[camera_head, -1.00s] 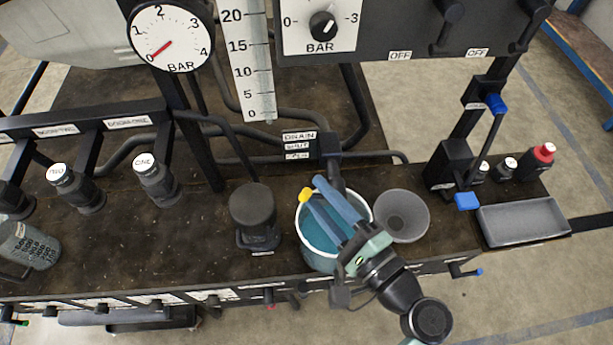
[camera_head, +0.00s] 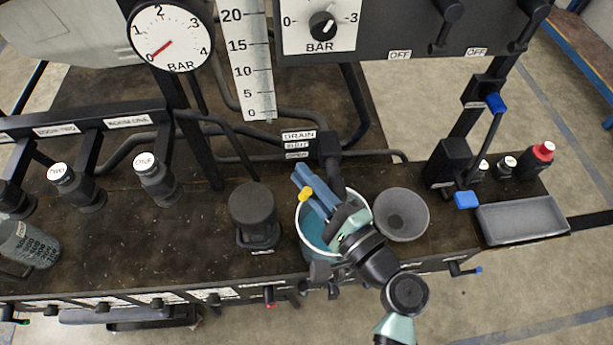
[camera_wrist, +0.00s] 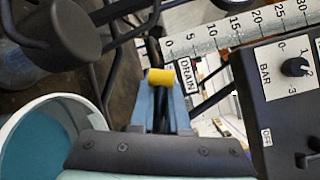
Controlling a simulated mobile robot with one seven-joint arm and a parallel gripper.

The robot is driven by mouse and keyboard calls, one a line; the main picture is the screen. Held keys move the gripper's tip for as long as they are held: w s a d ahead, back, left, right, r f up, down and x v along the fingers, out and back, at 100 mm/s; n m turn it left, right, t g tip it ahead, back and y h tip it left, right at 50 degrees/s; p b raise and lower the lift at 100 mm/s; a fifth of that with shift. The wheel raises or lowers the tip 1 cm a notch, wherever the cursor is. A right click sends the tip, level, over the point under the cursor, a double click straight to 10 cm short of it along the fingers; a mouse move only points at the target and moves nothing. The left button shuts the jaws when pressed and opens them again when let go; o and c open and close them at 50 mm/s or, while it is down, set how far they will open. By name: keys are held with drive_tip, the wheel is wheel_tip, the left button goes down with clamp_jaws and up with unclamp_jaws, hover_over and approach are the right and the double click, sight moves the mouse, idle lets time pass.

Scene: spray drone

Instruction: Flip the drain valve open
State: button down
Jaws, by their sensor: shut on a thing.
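The drain valve's yellow-tipped lever (camera_head: 306,194) shows over the bucket area in the head view. In the wrist view its yellow end (camera_wrist: 161,77) sits at the blue fingers, with a dark bar below it. My gripper (camera_head: 308,184) is shut on the lever, its blue fingers on either side; they also show in the wrist view (camera_wrist: 160,108). The drain label (camera_head: 299,136), with shut and open lines below it, is on the frame behind. The lever's pivot is partly hidden by my gripper.
A white-rimmed bucket (camera_head: 301,222) with blue liquid stands under my gripper. A dark lidded canister (camera_head: 253,208) is to its left, a grey funnel (camera_head: 402,212) to its right. A grey tray (camera_head: 520,219) lies farther right. A ruler (camera_head: 246,60) hangs behind.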

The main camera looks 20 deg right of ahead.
drive_tip(key=shift+f+n+g+h+p, duration=0.3)
drive_tip(key=shift+f+n+g, duration=0.2)
drive_tip(key=shift+n, duration=0.4)
drive_tip(key=shift+f+n+g+h+p, duration=0.2)
drive_tip(key=shift+f+n+g+p, duration=0.25)
drive_tip(key=shift+n, duration=0.45)
drive_tip(key=c, duration=0.9)
unclamp_jaws()
drive_tip(key=v, duration=1.3)
drive_tip(key=shift+a+b, duration=0.1)
drive_tip(key=shift+b, duration=0.3)
drive_tip(key=shift+f, duration=0.1)
